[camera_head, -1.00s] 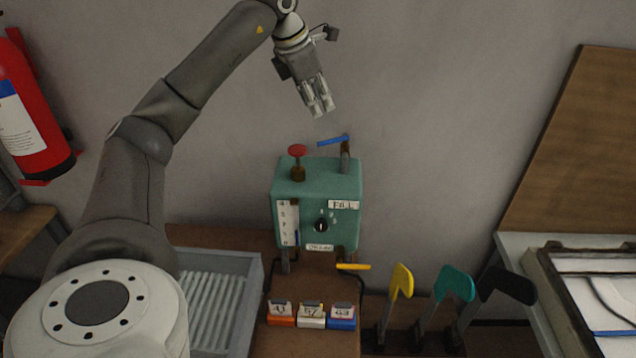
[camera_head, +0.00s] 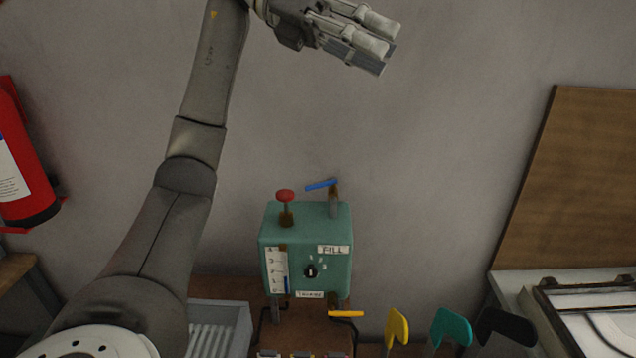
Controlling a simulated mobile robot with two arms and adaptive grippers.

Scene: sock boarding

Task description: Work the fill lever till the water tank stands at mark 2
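The teal water tank box (camera_head: 337,275) stands against the wall, with a FILL label on its front. The fill lever (camera_head: 321,185) has a blue handle on a grey post on top, at the right. The numbered gauge (camera_head: 278,262) is on the front left. A short blue strip (camera_head: 286,284) shows in its lower part, its top seemingly a little below mark 2; it is too small to read exactly. My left gripper (camera_head: 378,42) is high above the tank, pointing right, apart from the lever. I cannot tell how far its fingers are spread. My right gripper is out of view.
A red knob (camera_head: 285,196) stands on the tank's top left. A yellow lever (camera_head: 346,314) sits below the tank. Yellow (camera_head: 398,327), teal (camera_head: 452,326) and black (camera_head: 505,328) paddle shapes stand at the lower right. A ribbed grey tray (camera_head: 222,316) is at the lower left.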

